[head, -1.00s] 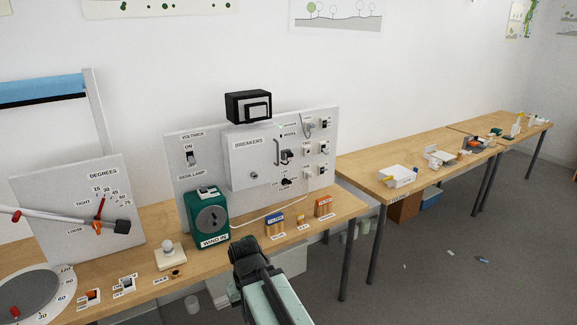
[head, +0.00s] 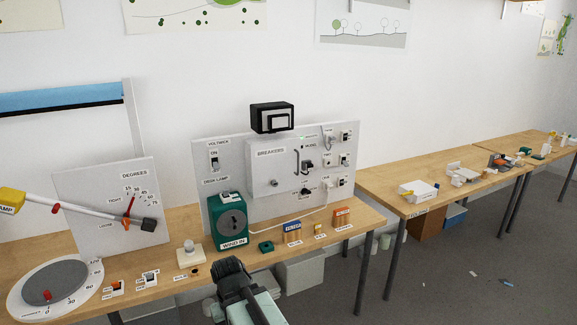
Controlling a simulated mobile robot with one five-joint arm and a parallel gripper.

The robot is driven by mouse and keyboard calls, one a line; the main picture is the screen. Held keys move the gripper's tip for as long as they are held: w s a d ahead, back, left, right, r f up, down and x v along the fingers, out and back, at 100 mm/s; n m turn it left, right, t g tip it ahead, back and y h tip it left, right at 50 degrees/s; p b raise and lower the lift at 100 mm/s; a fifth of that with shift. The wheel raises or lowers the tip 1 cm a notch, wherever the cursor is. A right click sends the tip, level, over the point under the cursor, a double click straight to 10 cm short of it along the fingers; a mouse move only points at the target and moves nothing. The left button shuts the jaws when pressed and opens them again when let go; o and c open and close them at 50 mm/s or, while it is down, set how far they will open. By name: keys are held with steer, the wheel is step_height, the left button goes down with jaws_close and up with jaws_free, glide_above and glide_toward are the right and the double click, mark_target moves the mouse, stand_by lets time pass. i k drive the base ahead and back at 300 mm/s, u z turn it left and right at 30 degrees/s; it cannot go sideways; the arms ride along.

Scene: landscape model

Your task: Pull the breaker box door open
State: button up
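The breaker box door (head: 269,170) is a pale grey panel labelled BREAKERS, mounted on an upright grey board (head: 215,180) at the back of the bench. A small round knob (head: 274,184) sits low on the door. The door looks shut. My gripper (head: 230,270) is dark and shows at the bottom centre, in front of the bench edge and below the door, well apart from it. Its fingers are seen from behind, so their opening cannot be made out.
A green WIND IN box (head: 231,222) stands left of the door's lower part. A green block (head: 266,247), a blue block (head: 292,231) and an orange block (head: 341,217) stand along the bench (head: 370,218) front. A bulb (head: 189,250) stands to the left.

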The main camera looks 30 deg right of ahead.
mark_target(279, 160)
steer(key=u, duration=0.1)
steer(key=i, duration=0.85)
steer(key=z, duration=0.05)
